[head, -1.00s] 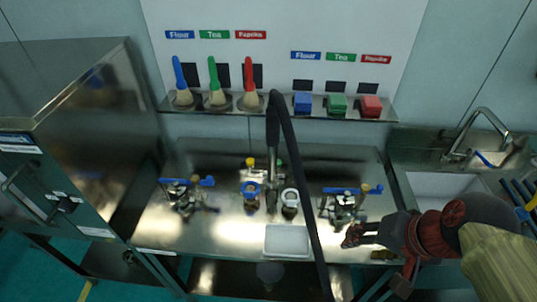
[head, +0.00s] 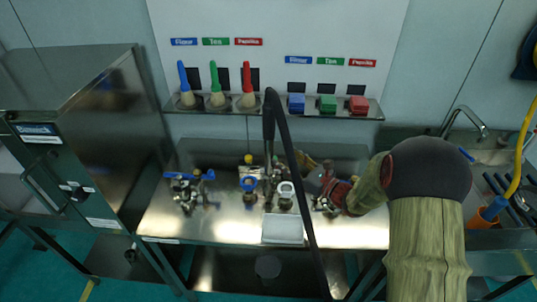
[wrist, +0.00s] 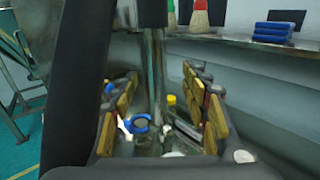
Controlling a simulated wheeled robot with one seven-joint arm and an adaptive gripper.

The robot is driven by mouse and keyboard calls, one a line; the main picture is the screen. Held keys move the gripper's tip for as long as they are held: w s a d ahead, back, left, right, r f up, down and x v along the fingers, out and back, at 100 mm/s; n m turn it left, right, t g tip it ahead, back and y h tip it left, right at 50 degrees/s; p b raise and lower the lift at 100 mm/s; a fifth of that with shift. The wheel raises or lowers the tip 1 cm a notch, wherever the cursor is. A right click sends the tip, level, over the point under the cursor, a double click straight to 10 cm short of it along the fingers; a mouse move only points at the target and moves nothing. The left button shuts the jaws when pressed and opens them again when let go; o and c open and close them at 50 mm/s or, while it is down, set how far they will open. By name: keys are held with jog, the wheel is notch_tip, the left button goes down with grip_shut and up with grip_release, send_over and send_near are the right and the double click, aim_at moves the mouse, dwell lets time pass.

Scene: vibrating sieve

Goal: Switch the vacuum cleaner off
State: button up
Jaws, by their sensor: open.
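No whole vacuum cleaner shows. A dark blue object (head: 526,58) with a yellow rim is cut off at the right edge of the head view; I cannot tell whether it is part of the cleaner. A yellow hose (head: 522,150) runs down below it to an orange and blue end piece (head: 491,212) by the sink. No switch can be made out. My gripper (head: 312,172) is over the back right of the steel table, close to the upright metal pipe (head: 269,150). In the wrist view my gripper (wrist: 158,88) is open, with the pipe seen between its fingers.
A black hose (head: 295,170) arcs down in front of the steel table (head: 220,229), close to my gripper. Valves with blue handles (head: 188,177) and a white tray (head: 283,229) are on the table. Brushes and coloured blocks stand on the wall shelf (head: 325,113). A steel cabinet (head: 130,130) is at left.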

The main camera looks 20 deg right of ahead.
aim_at(272, 152)
jog(key=x, duration=0.3)
jog(key=b+x, duration=0.1)
jog(key=x, duration=0.3)
jog(key=shift+s+a+f, duration=0.1)
jog(key=shift+s+a, duration=0.1)
jog(key=shift+a, duration=0.05)
jog(key=shift+w+a, duration=0.15)
jog(key=shift+w, duration=0.15)
jog(key=c, duration=1.1)
grip_shut()
